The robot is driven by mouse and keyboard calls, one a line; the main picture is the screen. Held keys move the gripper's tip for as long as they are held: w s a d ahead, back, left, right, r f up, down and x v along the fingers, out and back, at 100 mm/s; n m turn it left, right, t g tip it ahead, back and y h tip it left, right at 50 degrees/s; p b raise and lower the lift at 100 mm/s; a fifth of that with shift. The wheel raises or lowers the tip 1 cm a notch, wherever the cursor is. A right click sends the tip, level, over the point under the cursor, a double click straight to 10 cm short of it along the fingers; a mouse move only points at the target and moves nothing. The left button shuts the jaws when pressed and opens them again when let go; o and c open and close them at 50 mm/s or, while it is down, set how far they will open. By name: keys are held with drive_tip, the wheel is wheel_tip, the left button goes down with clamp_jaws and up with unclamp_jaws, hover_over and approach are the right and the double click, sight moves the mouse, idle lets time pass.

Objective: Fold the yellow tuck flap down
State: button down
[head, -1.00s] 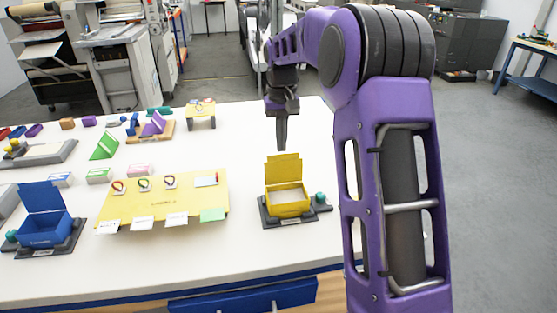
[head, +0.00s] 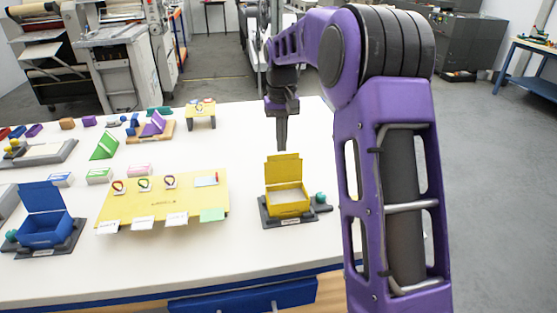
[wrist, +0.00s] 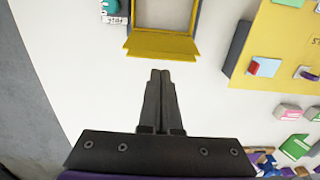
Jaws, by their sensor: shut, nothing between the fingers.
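The yellow box (head: 288,202) sits on a dark base (head: 265,217) on the right part of the white table. Its lid stands up at the back, and the yellow tuck flap (head: 283,156) is the strip along the lid's top edge. In the wrist view the flap (wrist: 163,55) lies just beyond my fingertips, with a small gap. My gripper (head: 282,148) is shut and empty, pointing down behind the raised lid. It also shows in the wrist view (wrist: 160,74).
A teal knob (head: 320,198) stands on the base right of the box. A yellow board (head: 165,203) with small rings and cards lies to the left. A blue open box (head: 45,222) stands at far left. Bare table surrounds the gripper.

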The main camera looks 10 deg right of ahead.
idle(0.4)
drive_tip(key=shift+s+r, duration=0.1)
drive_tip(key=shift+s, duration=0.45)
drive_tip(key=shift+s, duration=0.4)
idle(0.6)
drive_tip(key=shift+s+b, duration=0.3)
drive_tip(key=shift+s, duration=0.1)
idle(0.3)
